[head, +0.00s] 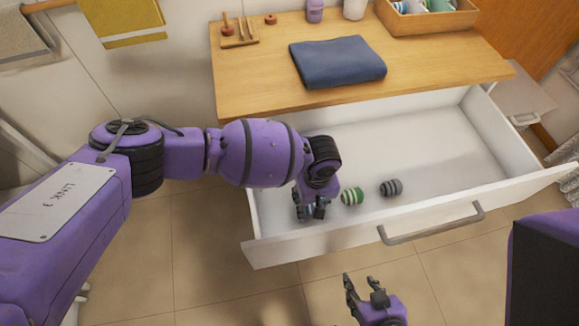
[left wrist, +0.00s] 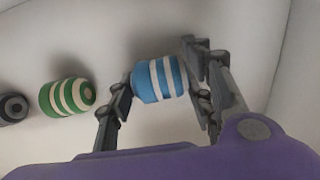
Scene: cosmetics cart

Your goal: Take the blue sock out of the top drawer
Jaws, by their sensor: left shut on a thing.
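The blue sock, rolled up with white stripes, shows in the left wrist view (left wrist: 158,80) between the fingers of my left gripper (left wrist: 160,88). In the head view my left gripper (head: 311,210) reaches down into the open top drawer (head: 420,125) near its left front corner. It is shut on the blue sock and mostly hides it there. My right gripper (head: 363,281) is outside, in front of and below the drawer front, with its fingers apart and empty.
A green striped sock (head: 352,196) and a grey striped sock (head: 391,188) lie in the drawer to the right of the blue one. The drawer front (head: 330,235) has a grey handle (head: 432,225). A folded blue towel (head: 338,62) lies on the wooden top (head: 265,85). The drawer's right side is empty.

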